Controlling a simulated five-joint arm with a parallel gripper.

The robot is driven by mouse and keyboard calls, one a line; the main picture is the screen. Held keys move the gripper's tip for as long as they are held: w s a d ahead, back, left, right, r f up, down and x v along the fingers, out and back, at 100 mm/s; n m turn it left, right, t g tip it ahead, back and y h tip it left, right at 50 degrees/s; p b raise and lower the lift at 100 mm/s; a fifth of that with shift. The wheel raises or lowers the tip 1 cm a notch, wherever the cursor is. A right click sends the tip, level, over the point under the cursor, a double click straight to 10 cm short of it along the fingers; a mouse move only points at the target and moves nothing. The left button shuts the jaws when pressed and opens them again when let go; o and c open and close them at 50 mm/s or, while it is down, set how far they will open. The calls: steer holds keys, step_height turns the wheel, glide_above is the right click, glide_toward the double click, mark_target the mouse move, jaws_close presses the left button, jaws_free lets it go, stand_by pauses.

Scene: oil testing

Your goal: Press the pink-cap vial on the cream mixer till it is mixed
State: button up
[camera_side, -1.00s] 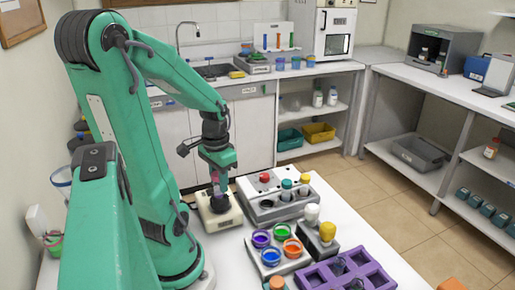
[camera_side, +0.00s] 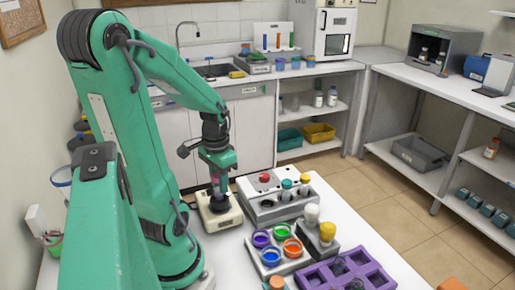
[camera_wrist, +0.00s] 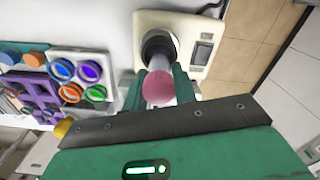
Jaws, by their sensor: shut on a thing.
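The pink-cap vial (camera_wrist: 160,88) is between the fingers of my gripper (camera_wrist: 160,93), its cap facing the wrist camera. My gripper, also in the side view (camera_side: 218,180), is shut on the vial above the cream mixer (camera_side: 216,218). The mixer also shows in the wrist view (camera_wrist: 205,28), with a dark round cup and a grey switch panel. The vial's lower end is at the dark cup. In the side view the fingers partly hide the vial, and I cannot tell how firmly it presses.
A grey rack (camera_side: 268,206) with red, teal and yellow-capped items stands right of the mixer. A tray (camera_side: 273,249) of coloured cups, a dark block with white and yellow bulbs (camera_side: 327,232) and a purple rack (camera_side: 350,274) are nearer the front. White table shows between them.

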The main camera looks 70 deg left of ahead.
steer(key=shift+f, duration=0.8)
stand_by(3.0)
steer(key=shift+r, duration=0.15)
stand_by(2.1)
steer(key=shift+r, duration=2.9)
